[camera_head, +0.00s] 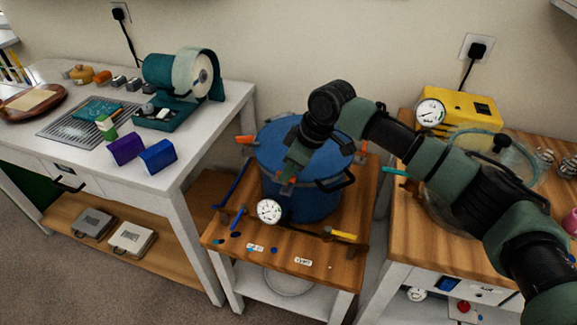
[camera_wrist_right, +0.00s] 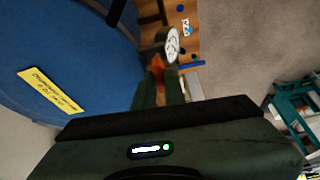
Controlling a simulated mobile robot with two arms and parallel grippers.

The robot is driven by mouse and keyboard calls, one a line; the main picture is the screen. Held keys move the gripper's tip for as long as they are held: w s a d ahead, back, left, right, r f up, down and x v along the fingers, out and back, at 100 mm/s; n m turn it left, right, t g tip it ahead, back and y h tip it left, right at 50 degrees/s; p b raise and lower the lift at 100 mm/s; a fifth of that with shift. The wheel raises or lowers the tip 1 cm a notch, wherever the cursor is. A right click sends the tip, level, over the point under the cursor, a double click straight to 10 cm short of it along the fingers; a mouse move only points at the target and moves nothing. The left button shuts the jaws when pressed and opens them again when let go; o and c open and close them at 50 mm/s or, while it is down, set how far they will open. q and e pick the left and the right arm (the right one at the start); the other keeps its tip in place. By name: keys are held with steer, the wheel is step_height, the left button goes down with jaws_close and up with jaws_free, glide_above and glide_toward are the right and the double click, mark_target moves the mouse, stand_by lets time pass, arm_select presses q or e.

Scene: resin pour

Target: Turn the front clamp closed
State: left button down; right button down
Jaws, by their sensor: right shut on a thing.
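The blue pressure pot (camera_head: 308,198) stands on the small wooden-topped table, its blue lid (camera_head: 325,160) on top. My right gripper (camera_head: 287,186) reaches down over the front rim of the lid. It is shut on the orange front clamp (camera_wrist_right: 158,64), which also shows as a small orange bit at the fingertips in the head view. The fingers hide most of this clamp, so its exact angle cannot be told. Another orange clamp (camera_head: 245,139) sticks out at the lid's left edge. My left gripper is not in view.
A round white gauge (camera_head: 269,211) sits at the pot's front, close to my fingers in the wrist view (camera_wrist_right: 172,43). A dark handle (camera_head: 337,181) juts from the pot's right side. A yellow-handled tool (camera_head: 341,235) and labels (camera_head: 303,261) lie on the tabletop.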

steer(key=m+h+p, duration=0.1)
steer(key=m+p, duration=0.2)
steer(key=p, duration=0.2)
steer(key=m+t+h+p, duration=0.1)
steer(key=m+p, duration=0.3)
steer(key=m+t+h+p, duration=0.1)
steer(key=m+p, duration=0.2)
steer(key=p, duration=0.2)
steer(key=shift+s+a+r+p, duration=0.2)
steer(key=shift+a+r+p, duration=0.1)
steer(key=shift+r, duration=0.05)
steer(key=m+p, duration=0.1)
steer(key=m, duration=0.1)
steer(key=m+h+p, duration=0.1)
steer(key=shift+a+f+m+t, duration=0.1)
steer(key=shift+f+m+t, duration=0.05)
steer(key=shift+m+t, duration=0.2)
steer(key=shift+w+f+m+h+p, duration=0.1)
steer(key=shift+m+h+p, duration=0.5)
steer(key=shift+m, duration=1.05)
steer(key=c, duration=1.5)
jaws_free()
steer(key=shift+b+v, duration=0.85)
steer(key=shift+v, duration=3.05)
